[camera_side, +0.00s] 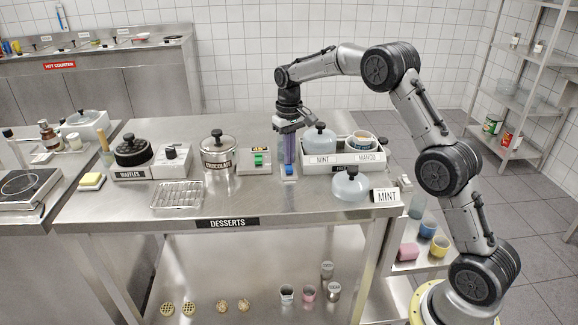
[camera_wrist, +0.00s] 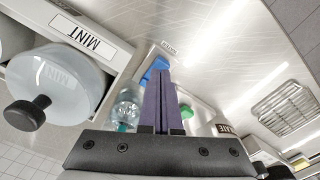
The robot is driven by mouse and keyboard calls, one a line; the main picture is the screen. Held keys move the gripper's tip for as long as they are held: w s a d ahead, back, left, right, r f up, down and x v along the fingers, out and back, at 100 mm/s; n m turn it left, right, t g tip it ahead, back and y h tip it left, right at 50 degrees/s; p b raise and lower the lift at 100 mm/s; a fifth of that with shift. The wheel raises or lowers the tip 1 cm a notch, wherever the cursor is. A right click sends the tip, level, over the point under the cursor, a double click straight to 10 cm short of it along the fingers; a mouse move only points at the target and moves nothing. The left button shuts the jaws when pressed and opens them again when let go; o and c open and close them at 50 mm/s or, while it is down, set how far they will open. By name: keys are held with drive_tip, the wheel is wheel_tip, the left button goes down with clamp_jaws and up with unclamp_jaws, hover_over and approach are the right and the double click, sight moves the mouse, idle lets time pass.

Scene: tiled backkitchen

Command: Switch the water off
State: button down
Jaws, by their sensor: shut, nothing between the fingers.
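My gripper (camera_side: 289,160) points straight down over the desserts counter, with its long purple fingers together and nothing between them. A small blue piece (camera_side: 290,171), which looks like a switch or lever, sits right at the fingertips. In the wrist view the blue piece (camera_wrist: 155,68) shows just beyond and left of the fingertips (camera_wrist: 163,72); I cannot tell whether they touch. A tiny label (camera_wrist: 168,47) lies past it, too small to read for certain. A pale unit with a green switch (camera_side: 258,159) stands to the left. No running water is visible. The fingers hide part of the blue piece.
A clear bottle (camera_wrist: 125,106) is beside the fingers. The chocolate pot (camera_side: 218,155) and a wire rack (camera_side: 177,195) are left.

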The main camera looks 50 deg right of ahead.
sight(289, 168)
drive_tip(key=shift+f, duration=1)
idle(0.6)
drive_tip(key=shift+r, duration=3.55)
